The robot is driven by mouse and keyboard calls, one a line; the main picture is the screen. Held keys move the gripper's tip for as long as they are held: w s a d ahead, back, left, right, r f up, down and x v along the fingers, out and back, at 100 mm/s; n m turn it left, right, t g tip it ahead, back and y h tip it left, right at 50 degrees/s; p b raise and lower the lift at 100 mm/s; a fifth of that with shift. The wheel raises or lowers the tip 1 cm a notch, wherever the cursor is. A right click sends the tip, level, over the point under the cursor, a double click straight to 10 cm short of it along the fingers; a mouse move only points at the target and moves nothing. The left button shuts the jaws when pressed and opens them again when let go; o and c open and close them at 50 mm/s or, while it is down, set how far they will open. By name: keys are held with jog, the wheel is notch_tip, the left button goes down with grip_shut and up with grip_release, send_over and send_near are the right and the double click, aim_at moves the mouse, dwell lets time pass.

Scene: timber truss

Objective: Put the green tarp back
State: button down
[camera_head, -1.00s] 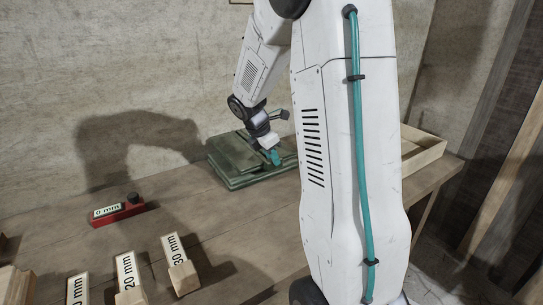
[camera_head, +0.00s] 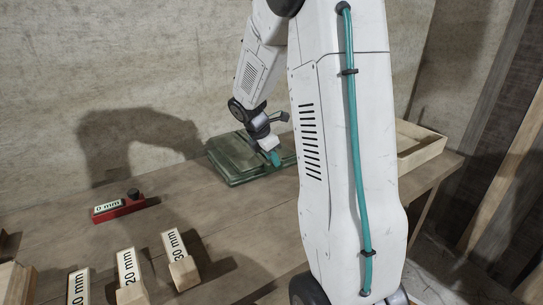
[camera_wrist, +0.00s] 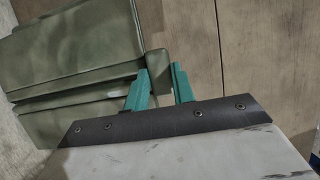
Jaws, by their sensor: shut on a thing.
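The green tarp (camera_head: 232,160) is a folded, layered bundle lying on the wooden table against the back wall. In the wrist view the tarp (camera_wrist: 75,50) fills the upper left. My gripper (camera_head: 274,158) is at the tarp's right part, pointing down. In the wrist view its teal fingers (camera_wrist: 160,82) are shut on a small green tab at the tarp's edge. My arm hides the tarp's right end in the head view.
A wooden tray (camera_head: 420,146) stands at the table's right end. A red block marked 0 mm (camera_head: 118,208) lies at the left. Wooden blocks marked 20 mm (camera_head: 128,270) and 30 mm (camera_head: 178,255) stand at the front left. The middle of the table (camera_head: 215,210) is bare.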

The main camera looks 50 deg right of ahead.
jog(key=shift+f, duration=0.5)
jog(key=c, duration=1.1)
grip_release()
jog(key=shift+d+v, duration=0.15)
jog(key=shift+v, duration=1.55)
jog(key=shift+d+v, duration=0.2)
jog(key=shift+v, duration=1.5)
jog(key=shift+r, duration=0.25)
notch_tip(320, 180, up, 4)
jog(key=shift+s+f, duration=0.1)
